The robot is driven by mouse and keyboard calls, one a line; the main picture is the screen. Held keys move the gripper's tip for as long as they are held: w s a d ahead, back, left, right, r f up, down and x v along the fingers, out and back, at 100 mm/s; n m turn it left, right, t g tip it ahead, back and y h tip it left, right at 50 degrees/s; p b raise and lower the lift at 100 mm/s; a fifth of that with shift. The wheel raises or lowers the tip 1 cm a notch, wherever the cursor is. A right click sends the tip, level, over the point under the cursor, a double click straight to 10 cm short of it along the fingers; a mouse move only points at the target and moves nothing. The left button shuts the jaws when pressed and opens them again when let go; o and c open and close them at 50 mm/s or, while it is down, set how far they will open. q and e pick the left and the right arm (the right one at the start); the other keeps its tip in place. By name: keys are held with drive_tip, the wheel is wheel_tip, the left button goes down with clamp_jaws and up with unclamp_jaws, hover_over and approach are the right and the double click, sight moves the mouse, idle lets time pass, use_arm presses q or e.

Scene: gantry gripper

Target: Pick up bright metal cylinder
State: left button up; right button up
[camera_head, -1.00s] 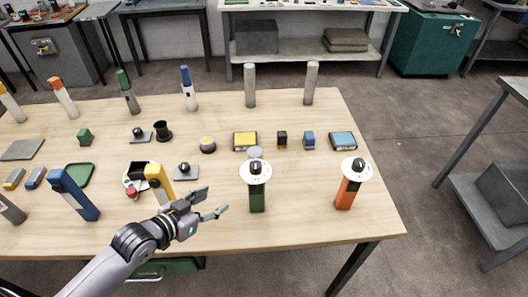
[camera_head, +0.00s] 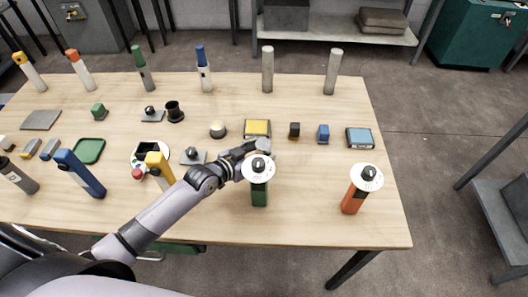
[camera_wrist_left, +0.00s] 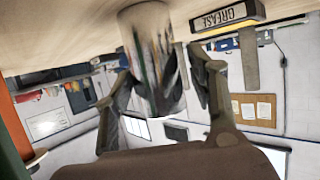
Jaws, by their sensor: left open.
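The bright metal cylinder (camera_wrist_left: 150,45) is short and mirror-like. In the left wrist view it stands on the table, which shows at the top, and it lies between the two fingers. In the head view only its pale top (camera_head: 264,145) shows, behind the green post with the white dial. My left gripper (camera_head: 254,150) is at the cylinder, partly hidden by that post. Its fingers (camera_wrist_left: 165,82) are spread on both sides of the cylinder in the wrist view; I cannot tell if either touches it. My right gripper is not in view.
The green post (camera_head: 259,190) stands close in front of my gripper. An orange post (camera_head: 353,200) is to the right. A yellow box (camera_head: 257,127), labelled GREASE in the wrist view (camera_wrist_left: 228,16), is just behind. Two tall grey cylinders (camera_head: 267,70) stand at the back.

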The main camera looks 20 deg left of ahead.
use_arm(q)
drive_tip(key=shift+p+x, duration=0.55)
drive_tip(key=shift+x, duration=2.2)
drive_tip(key=shift+s+d+f, duration=0.1)
drive_tip(key=shift+s, duration=0.1)
drive_tip(key=shift+c, duration=0.2)
clamp_jaws()
